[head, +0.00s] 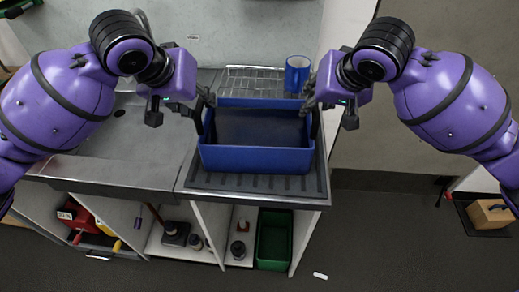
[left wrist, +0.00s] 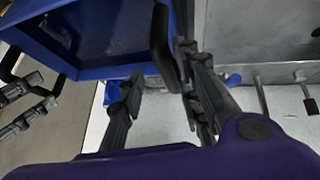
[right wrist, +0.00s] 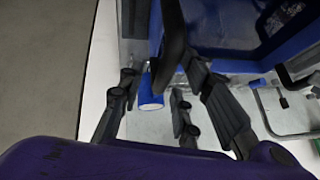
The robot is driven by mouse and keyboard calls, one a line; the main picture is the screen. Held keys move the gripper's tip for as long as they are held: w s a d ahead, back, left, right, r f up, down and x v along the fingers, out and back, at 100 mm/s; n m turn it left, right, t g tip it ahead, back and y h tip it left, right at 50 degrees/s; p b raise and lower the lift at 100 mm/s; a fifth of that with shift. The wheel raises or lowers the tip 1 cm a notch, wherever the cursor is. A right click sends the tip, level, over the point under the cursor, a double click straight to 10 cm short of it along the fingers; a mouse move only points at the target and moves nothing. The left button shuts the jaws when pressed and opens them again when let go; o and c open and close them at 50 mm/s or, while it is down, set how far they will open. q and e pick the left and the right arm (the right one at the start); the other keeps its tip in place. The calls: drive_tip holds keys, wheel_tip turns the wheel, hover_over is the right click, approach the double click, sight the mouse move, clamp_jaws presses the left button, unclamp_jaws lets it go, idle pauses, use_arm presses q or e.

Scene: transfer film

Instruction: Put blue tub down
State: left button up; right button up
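The blue tub (head: 256,160) sits level on the black ribbed drainboard (head: 255,183) of the counter. It has a dark inside and a black handle at each end. My left gripper (head: 180,106) is at the tub's left end, its fingers spread apart. In the left wrist view the tub (left wrist: 95,72) and its black handle (left wrist: 163,45) show just beyond the fingers. My right gripper (head: 331,106) is at the right end, also with fingers spread. The right wrist view shows the tub (right wrist: 235,52) and handle (right wrist: 172,45). Finger contact with the handles is unclear.
A blue mug (head: 297,74) stands behind the tub's right end, close to my right gripper. A wire rack (head: 250,80) lies behind the tub. The steel counter (head: 130,140) at left is clear. Shelves below hold a green bin (head: 273,239) and several small items.

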use_arm(q)
drive_tip(key=v, duration=1.1)
use_arm(e)
drive_tip(key=v, duration=1.2)
use_arm(q)
drive_tip(key=shift+s, duration=0.1)
